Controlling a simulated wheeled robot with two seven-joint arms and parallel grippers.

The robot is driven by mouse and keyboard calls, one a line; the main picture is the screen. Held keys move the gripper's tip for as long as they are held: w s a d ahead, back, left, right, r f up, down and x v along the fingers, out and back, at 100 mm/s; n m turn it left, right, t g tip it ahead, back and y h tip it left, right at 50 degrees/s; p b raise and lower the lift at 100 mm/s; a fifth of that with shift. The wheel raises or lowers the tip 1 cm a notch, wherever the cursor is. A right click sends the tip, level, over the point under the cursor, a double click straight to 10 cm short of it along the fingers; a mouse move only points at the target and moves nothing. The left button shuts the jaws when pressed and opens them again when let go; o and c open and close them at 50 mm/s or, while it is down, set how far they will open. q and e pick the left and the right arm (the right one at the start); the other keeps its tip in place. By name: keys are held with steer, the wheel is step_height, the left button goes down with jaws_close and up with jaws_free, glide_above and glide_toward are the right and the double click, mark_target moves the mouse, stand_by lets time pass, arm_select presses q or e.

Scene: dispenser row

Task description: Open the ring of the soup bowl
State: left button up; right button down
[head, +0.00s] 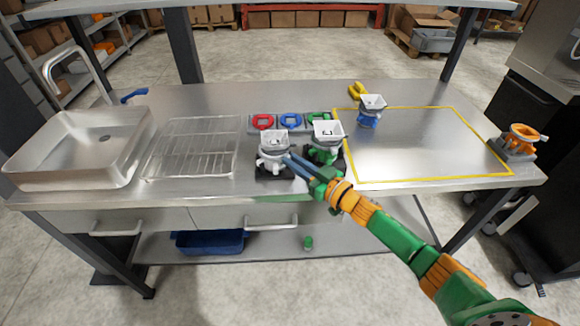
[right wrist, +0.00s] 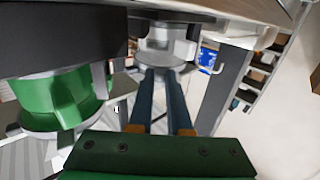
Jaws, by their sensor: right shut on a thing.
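No plain soup bowl can be made out; several hopper-topped dispensers with coloured rings stand on the steel table. The one with a white ring (head: 270,163) stands upright on a dark base at the table's front middle. The one with a green ring (head: 322,156) stands just right of it; this ring also shows large at left in the right wrist view (right wrist: 50,100). My right gripper (head: 288,160) reaches in from the right, low in front. Its fingers are shut on a lug of the white ring (right wrist: 165,45); the fingertip contact is partly hidden. My left gripper is not in view.
A blue-ringed dispenser (head: 369,118) stands in the yellow-outlined area (head: 420,150), otherwise clear. An orange-ringed unit (head: 522,135) is at the right edge. Red, blue and green rings (head: 290,121) lie behind. A wire rack (head: 193,150) and sink (head: 75,160) are at left.

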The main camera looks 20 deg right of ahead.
steer(key=shift+w+d+n+g+y+b, duration=0.25)
steer(key=shift+d+n+g+y+b, duration=0.3)
steer(key=shift+y+b, duration=0.45)
steer(key=shift+n+y, duration=0.3)
steer(key=shift+n, duration=0.05)
stand_by(1.7)
stand_by(0.4)
steer(key=c, duration=0.8)
jaws_free()
steer(key=shift+c, duration=0.2)
